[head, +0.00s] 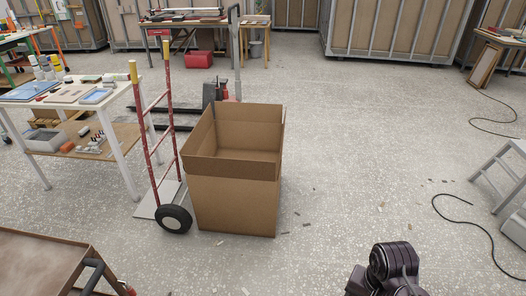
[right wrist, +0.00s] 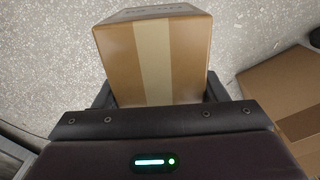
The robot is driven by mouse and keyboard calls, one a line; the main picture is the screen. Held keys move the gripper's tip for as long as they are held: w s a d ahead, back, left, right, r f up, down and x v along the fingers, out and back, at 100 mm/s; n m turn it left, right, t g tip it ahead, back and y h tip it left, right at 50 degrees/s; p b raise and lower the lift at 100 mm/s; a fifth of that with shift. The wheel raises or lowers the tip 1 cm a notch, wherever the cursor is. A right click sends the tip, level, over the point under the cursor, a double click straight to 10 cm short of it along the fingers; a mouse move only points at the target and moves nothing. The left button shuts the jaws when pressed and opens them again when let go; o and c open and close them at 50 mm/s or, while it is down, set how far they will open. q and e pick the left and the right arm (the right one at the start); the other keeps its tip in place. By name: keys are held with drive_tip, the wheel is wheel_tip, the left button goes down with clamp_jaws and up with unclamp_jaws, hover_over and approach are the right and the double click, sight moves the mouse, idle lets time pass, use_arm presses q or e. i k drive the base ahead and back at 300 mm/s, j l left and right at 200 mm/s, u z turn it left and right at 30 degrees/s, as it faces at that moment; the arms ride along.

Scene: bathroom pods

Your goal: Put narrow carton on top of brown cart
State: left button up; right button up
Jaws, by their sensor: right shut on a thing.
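The narrow carton (right wrist: 155,55) is a brown box with a pale tape strip, seen in the right wrist view. My right gripper (right wrist: 158,92) is shut on it, with a dark finger on each side. The carton is above the speckled floor. In the head view only a dark part of my right arm shows at the bottom, and the carton is out of sight there. The brown cart (head: 40,262) is at the bottom left of the head view, its flat top partly cut off by the frame. My left gripper is not in view.
A large open cardboard box (head: 235,205) stands on the floor beside a red hand truck (head: 158,130). A white table (head: 75,100) with supplies is at the left. A grey step stool (head: 505,170) and black cable (head: 470,222) are at the right. The centre-right floor is mostly clear.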

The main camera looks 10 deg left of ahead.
sight(20, 273)
drive_tip(key=i+u, duration=0.15)
drive_tip(key=i, duration=0.45)
drive_tip(key=i+l+u, duration=0.15)
drive_tip(key=i, duration=0.5)
drive_tip(key=i+u, duration=0.1)
drive_tip(key=i, duration=0.5)
drive_tip(key=u, duration=0.45)
drive_tip(key=i+l+u, duration=0.1)
drive_tip(key=u, duration=0.85)
drive_tip(key=i+l+u, duration=0.1)
drive_tip(key=u, duration=0.4)
